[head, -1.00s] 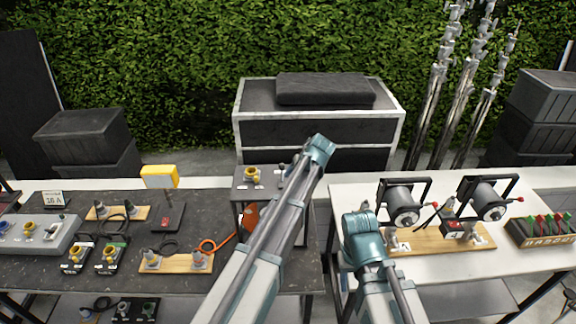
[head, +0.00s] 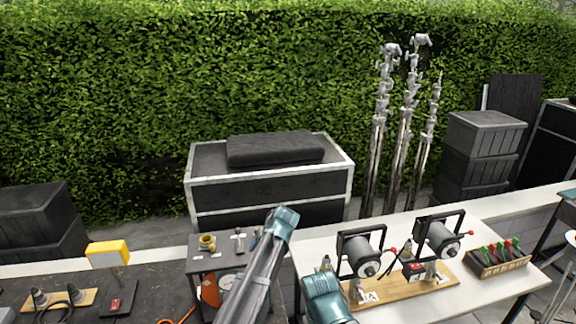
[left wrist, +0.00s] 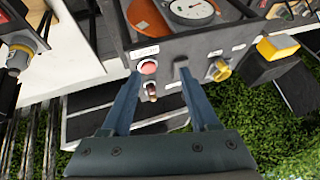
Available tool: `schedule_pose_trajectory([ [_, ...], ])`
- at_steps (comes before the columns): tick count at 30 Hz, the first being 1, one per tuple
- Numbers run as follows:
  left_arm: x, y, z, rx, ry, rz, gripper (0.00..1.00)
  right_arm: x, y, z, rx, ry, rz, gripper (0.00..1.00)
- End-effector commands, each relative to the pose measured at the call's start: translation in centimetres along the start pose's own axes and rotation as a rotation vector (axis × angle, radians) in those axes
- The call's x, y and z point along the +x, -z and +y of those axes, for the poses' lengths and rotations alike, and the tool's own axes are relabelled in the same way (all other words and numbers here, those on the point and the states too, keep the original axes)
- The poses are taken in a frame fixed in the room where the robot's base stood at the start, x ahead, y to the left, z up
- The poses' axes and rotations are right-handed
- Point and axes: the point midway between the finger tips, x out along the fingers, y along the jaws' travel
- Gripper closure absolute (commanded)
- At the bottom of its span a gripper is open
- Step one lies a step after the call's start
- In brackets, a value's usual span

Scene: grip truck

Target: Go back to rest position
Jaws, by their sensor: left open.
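My left gripper (left wrist: 158,72) shows in the left wrist view with its two blue-grey fingers spread and nothing between them. Beyond the fingertips is the edge of a small dark stand (left wrist: 232,38) with a red button (left wrist: 147,66) and a yellow-brass fitting (left wrist: 219,70). I cannot tell whether the fingers touch it. In the head view only upper links of my two arms show at the bottom centre. Neither gripper can be made out there, and my right gripper is in no view.
In the head view, the small stand (head: 200,265) is left of my arms. A white table (head: 480,285) with two cable reels (head: 360,252) (head: 437,238) is at the right. A dark table (head: 150,290) is at the left. A black case (head: 270,190) stands behind.

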Motion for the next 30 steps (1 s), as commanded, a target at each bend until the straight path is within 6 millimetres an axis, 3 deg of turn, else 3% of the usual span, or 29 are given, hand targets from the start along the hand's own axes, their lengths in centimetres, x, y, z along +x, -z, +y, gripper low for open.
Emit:
schedule_pose_trajectory([
  [5,2.9,-8.7,1.4,0.097,-0.039,-0.079,0.39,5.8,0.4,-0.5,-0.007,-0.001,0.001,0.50],
  [9,4.8,-17.0,2.5,0.216,-0.091,-0.165,0.39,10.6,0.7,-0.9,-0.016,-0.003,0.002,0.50],
  [15,7.0,-28.1,3.5,0.390,-0.179,-0.282,0.39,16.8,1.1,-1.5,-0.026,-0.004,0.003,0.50],
  [18,7.7,-32.6,3.8,0.470,-0.222,-0.330,0.39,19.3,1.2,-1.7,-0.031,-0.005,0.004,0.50],
  [21,8.1,-36.1,3.9,0.533,-0.259,-0.366,0.39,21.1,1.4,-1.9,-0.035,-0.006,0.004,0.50],
  [24,8.2,-38.3,3.9,0.578,-0.285,-0.391,0.39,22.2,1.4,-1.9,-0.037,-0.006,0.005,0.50],
  [30,8.1,-39.8,3.9,0.614,-0.307,-0.411,0.39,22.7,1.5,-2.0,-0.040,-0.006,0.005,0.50],
])
